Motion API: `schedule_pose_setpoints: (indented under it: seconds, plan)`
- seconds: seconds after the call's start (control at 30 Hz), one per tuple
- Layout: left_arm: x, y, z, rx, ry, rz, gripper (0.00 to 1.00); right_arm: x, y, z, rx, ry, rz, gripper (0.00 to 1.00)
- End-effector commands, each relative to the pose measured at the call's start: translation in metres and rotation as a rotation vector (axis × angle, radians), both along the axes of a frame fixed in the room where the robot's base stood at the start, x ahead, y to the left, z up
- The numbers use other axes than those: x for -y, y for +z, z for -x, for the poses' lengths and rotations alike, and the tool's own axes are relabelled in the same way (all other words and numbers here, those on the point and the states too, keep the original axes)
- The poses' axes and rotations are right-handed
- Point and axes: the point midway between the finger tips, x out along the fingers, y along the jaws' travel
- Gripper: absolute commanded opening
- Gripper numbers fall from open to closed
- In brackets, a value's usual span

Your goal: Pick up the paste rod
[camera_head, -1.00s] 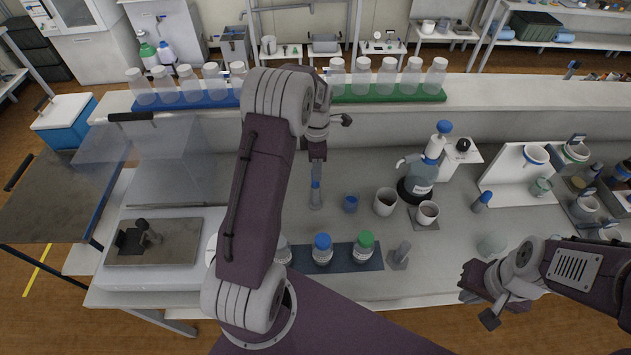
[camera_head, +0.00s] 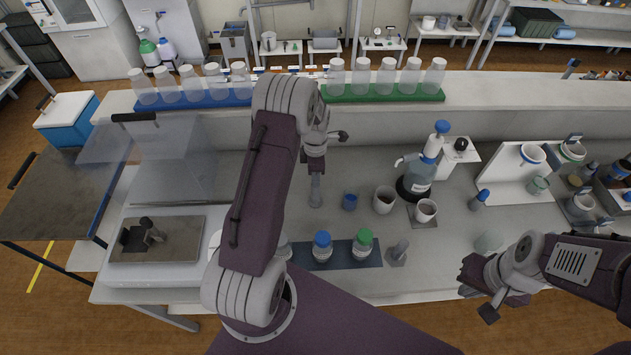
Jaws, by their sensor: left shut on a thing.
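The paste rod stands upright in a small grey holder (camera_head: 316,196) at the middle of the bench. Its blue top, visible earlier, is now hidden by my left gripper (camera_head: 316,166). My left gripper points down onto the rod and is shut on its upper end. The rod still appears to be in or just over the holder; I cannot tell whether it has lifted. My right gripper (camera_head: 472,278) hangs at the bench's front edge at right, away from the rod; its finger gap cannot be made out.
Blue-capped (camera_head: 322,247) and green-capped (camera_head: 363,244) bottles stand in front on a dark mat. A dispenser bottle (camera_head: 419,176) is further right. Racks of bottles line the back ledge.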

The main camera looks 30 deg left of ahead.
Motion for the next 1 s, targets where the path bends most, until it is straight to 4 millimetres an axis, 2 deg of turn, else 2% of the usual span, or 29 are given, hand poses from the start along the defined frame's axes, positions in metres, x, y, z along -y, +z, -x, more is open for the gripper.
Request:
schedule_pose_setpoints:
  seconds: [0.23, 0.37, 0.8, 1.0]
  plan:
    - [0.0, 0.004, -0.001, 0.002, 0.0, 0.0, 0.0, 0.0, -0.002, 0.0, 0.0, 0.0, 0.0, 0.0]
    - [0.0, 0.02, -0.001, 0.005, 0.0, -0.001, 0.0, 0.0, -0.007, 0.0, 0.0, 0.0, 0.0, 0.0]
    - [0.0, 0.12, -0.002, 0.006, 0.0, -0.001, 0.0, 0.0, -0.024, 0.0, 0.0, 0.0, 0.0, 0.0]
    - [0.0, 0.16, -0.001, 0.004, 0.0, 0.0, 0.0, 0.0, -0.026, 0.0, 0.0, 0.0, 0.0, 0.0]
